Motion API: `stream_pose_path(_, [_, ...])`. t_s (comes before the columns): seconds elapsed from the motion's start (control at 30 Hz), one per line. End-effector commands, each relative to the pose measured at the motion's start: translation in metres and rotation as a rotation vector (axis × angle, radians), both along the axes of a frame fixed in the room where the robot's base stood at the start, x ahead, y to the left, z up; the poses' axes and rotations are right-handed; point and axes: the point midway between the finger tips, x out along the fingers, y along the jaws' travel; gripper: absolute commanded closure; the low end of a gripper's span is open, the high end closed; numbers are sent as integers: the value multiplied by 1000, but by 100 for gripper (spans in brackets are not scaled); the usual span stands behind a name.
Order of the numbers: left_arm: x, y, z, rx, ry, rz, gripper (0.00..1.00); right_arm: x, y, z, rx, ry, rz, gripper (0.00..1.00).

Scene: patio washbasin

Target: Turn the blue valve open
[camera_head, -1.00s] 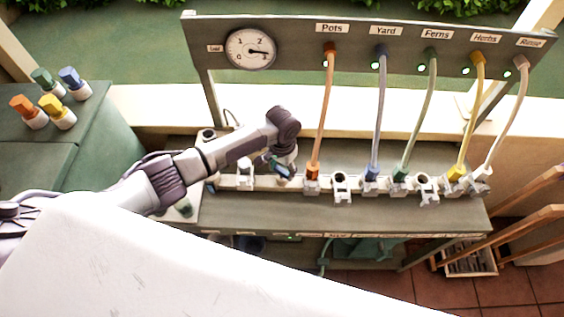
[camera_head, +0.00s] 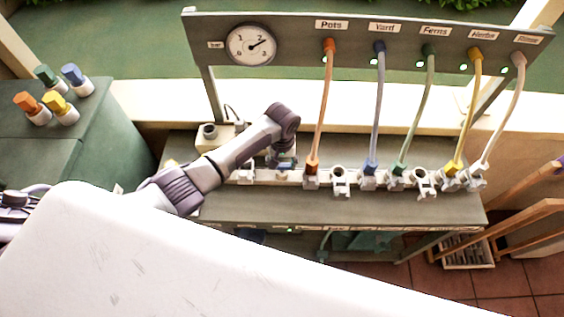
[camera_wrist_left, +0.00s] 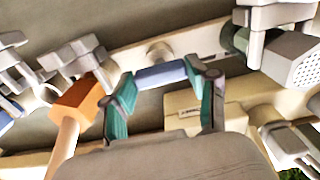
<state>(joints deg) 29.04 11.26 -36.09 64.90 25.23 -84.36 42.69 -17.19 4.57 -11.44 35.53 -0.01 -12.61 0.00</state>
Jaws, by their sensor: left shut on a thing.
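The blue valve's bar-shaped handle (camera_wrist_left: 160,75) sits on the pale manifold rail (camera_wrist_left: 208,42) in the left wrist view. My left gripper (camera_wrist_left: 163,78) is shut on this handle, with one teal-padded finger at each end of it. In the head view my left gripper (camera_head: 284,162) reaches down to the rail, left of the orange hose connector; the arm and gripper hide most of the valve there. The round gauge (camera_head: 251,45) on the back panel has its needle pointing up and right, near the 2. My right gripper is not in view.
An orange hose connector (camera_wrist_left: 80,98) is close beside the gripper. Several coloured hoses run from the labelled panel (camera_head: 400,42) to the rail. Coloured caps (camera_head: 58,110) stand on the green cabinet at left. A white surface (camera_head: 180,260) covers the lower left.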

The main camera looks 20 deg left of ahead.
Motion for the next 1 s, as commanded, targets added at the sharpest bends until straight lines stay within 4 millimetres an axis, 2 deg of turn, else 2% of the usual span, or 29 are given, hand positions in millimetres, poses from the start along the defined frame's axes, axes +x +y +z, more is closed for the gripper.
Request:
stream_pose_path(0.4, [2, 1, 2, 0, -5, 13, 77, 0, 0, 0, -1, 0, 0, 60])
stream_pose_path(0.43, [2, 1, 2, 0, -5, 13, 40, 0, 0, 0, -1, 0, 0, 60])
stream_pose_path(0.57, [2, 1, 2, -1, -4, 12, 19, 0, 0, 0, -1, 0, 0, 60])
stream_pose_path(0.87, [1, 0, 1, 0, -2, 9, 17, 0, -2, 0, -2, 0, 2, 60])
stream_pose_path(1.0, [1, 0, 9, -2, -5, 9, 17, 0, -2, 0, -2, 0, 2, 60])
